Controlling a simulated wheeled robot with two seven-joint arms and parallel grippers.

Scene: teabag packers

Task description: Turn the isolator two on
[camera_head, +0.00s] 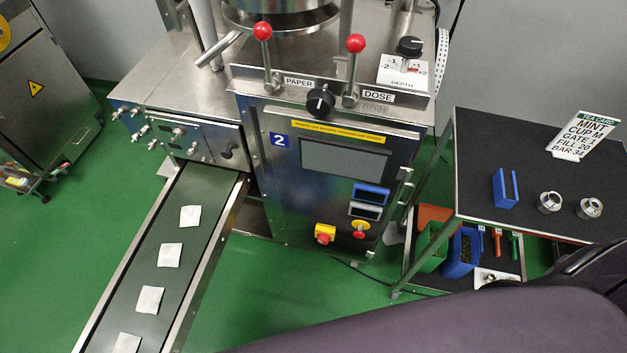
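Machine two, marked with a blue "2" label (279,140), stands in the middle of the view. Low on its front is a red and yellow switch (325,234), which looks like the isolator. Its handle position is too small to read. A second red control with yellow (360,230) sits just to its right and looks like a stop button. Neither of my grippers is in view, and nothing touches the switch. A large dark shape along the bottom right seems to be part of my own arm.
A conveyor (175,225) with several white teabags runs toward the lower left. A black-topped cart (480,150) with a tea card (582,136), blue holder (505,188) and metal rings stands at right. Green floor is open in front of the machine.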

